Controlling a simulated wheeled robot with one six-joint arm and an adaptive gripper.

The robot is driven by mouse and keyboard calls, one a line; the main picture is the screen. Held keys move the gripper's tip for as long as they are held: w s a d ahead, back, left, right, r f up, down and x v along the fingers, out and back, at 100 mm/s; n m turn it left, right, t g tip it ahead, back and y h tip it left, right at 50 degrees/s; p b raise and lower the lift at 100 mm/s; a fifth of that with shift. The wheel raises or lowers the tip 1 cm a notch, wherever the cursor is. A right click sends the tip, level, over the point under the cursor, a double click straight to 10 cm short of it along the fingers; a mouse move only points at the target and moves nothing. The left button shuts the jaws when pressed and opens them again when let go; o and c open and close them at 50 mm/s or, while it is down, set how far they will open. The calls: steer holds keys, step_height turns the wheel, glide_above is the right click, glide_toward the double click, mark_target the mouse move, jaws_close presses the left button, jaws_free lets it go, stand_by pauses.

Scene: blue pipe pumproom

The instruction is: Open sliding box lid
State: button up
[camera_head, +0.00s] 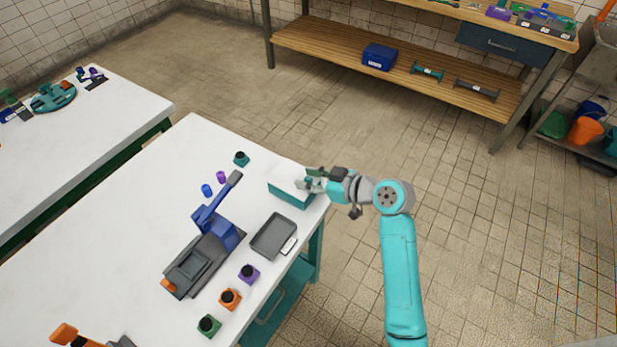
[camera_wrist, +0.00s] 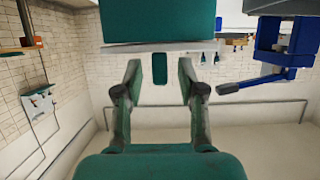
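The teal box (camera_head: 290,197) with its pale lid (camera_head: 286,178) stands near the right edge of the white table. In the wrist view, which looks upside down, the box (camera_wrist: 160,20) fills the top middle, with the pale lid edge (camera_wrist: 130,48) below it. A small green upright tab (camera_wrist: 160,68), seemingly the lid's handle, shows between my fingers. My gripper (camera_head: 311,184) is at the right end of the lid. In the wrist view its fingers (camera_wrist: 161,82) are spread, with gaps on both sides of the tab. Whether the lid is shifted cannot be told.
A blue lever press (camera_head: 215,230) and a dark grey tray (camera_head: 273,236) stand on the table (camera_head: 120,240) near the box. Small purple (camera_head: 249,274), orange (camera_head: 230,298) and green (camera_head: 209,324) pieces line the front edge. The floor right of the table is clear.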

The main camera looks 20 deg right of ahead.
mark_target(280, 170)
steer(key=shift+w+a, duration=0.1)
steer(key=shift+w, duration=0.05)
steer(key=shift+c, duration=0.2)
jaws_close()
steer(key=w+a, duration=0.1)
steer(key=w, duration=0.1)
steer(key=w+a, duration=0.2)
steer(key=w, duration=0.1)
steer(key=w+a, duration=0.2)
steer(key=shift+w+a, duration=0.2)
steer(key=shift+w, duration=0.1)
steer(key=shift+o, duration=0.2)
jaws_free()
steer(key=shift+s, duration=0.15)
